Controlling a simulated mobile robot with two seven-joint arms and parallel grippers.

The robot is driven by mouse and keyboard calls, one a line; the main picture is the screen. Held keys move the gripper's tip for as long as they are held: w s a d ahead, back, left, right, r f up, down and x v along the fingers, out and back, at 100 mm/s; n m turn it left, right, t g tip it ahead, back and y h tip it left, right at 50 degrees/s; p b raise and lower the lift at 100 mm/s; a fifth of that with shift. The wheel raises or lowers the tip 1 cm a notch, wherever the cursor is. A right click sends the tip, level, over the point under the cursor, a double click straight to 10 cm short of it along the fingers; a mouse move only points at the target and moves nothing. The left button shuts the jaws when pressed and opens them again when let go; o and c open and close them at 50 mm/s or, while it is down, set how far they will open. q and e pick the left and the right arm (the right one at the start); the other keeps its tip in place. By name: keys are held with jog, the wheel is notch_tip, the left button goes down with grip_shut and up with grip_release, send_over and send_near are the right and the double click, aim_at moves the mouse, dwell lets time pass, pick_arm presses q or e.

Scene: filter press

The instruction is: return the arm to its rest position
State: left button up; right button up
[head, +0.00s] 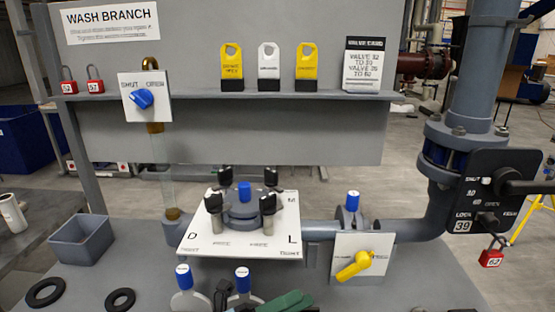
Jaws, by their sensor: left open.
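My left gripper (228,296) shows as a small dark shape at the bottom edge, left of centre. It is open, and I see nothing held in it. It is low at the front of the bench, between two white round parts with blue caps, one on the left (187,295) and one on the right (243,288). Most of my left arm is outside the picture. My right gripper is not to be made out.
The grey bench holds a white valve plate (190,243), a yellow handle (354,266), a grey bin (82,240) and black rings (45,292). A green item (287,302) lies close right of my gripper. A thick pipe (468,75) stands at right; a shelf panel (270,135) stands behind.

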pick_arm(q)
jog(key=s+a+f+n+t+y+p, duration=0.1)
jog(key=s+a+f+n+t+y, duration=0.2)
jog(key=a+f+n+t+y, duration=0.65)
jog(key=s+a+f+n+t+y, duration=0.2)
jog(key=a+f+n+y, duration=0.4)
jog(key=f+n, duration=0.9)
jog(key=s+a+f+n+g+y, duration=0.1)
jog(key=s+a+f+n+g, duration=0.1)
jog(key=s, duration=0.4)
jog(key=s+a+f+n+g+y, duration=0.2)
jog(key=s+f+n, duration=0.2)
jog(key=s+n, duration=0.2)
jog(key=s+a+f+n+g+y, duration=0.2)
jog(key=s+a+f+n+g, duration=0.1)
jog(key=s, duration=0.5)
jog(key=shift+n+p, duration=0.45)
jog(key=shift+n, duration=0.3)
pick_arm(e)
jog(key=w+r, duration=0.2)
jog(key=shift+w+r+t, duration=0.1)
jog(key=shift+r+t, duration=0.3)
